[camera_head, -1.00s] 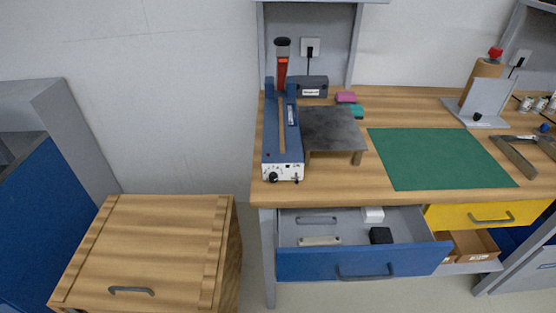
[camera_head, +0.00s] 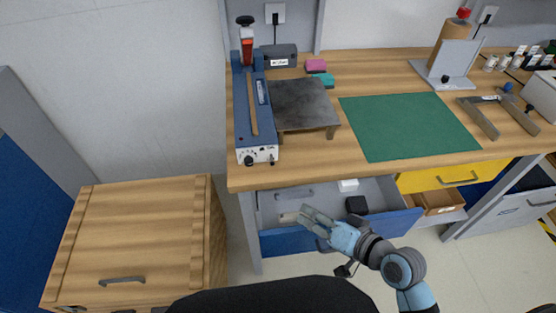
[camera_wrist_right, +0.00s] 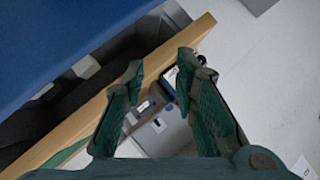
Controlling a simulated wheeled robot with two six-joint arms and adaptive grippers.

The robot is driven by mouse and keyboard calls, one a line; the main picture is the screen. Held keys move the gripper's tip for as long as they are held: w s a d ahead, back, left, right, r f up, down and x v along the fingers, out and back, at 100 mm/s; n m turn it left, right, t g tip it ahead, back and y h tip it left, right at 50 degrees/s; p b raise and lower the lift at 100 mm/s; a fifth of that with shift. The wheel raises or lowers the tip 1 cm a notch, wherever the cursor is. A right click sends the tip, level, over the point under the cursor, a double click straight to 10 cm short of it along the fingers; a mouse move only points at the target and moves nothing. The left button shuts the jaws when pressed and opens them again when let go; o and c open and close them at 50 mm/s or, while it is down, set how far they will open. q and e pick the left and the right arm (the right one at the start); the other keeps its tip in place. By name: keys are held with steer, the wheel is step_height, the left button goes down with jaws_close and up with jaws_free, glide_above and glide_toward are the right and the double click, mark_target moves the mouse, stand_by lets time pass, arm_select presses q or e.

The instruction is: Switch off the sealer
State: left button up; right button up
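The sealer (camera_head: 241,115) is a long blue device at the left end of the workbench, with a raised arm ending in a red and black handle (camera_head: 246,38). Its white front panel (camera_head: 258,154) faces me and has a dark knob (camera_head: 249,160) and small controls; the switch setting is too small to read. My right gripper (camera_head: 302,214) is in front of the bench, over the open drawer, below and right of the panel, apart from the sealer. In the wrist view its fingers (camera_wrist_right: 159,68) are spread with nothing clearly held. My left gripper is out of view.
The blue drawer (camera_head: 285,241) stands open below the bench. A grey stand (camera_head: 305,106) is right of the sealer, then a green mat (camera_head: 408,126). A wooden cabinet (camera_head: 135,235) stands at left. There is bare floor between cabinet and bench.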

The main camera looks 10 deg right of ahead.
mark_target(272, 161)
steer(key=w+r+m+t+y, duration=0.1)
steer(key=w+r+m+t, duration=0.2)
steer(key=w+r, duration=0.15)
steer(key=x, duration=0.4)
steer(key=b+x, duration=0.1)
steer(key=x, duration=0.9)
steer(key=shift+s+f, duration=0.1)
steer(key=shift+f, duration=0.25)
steer(key=shift+a, duration=0.1)
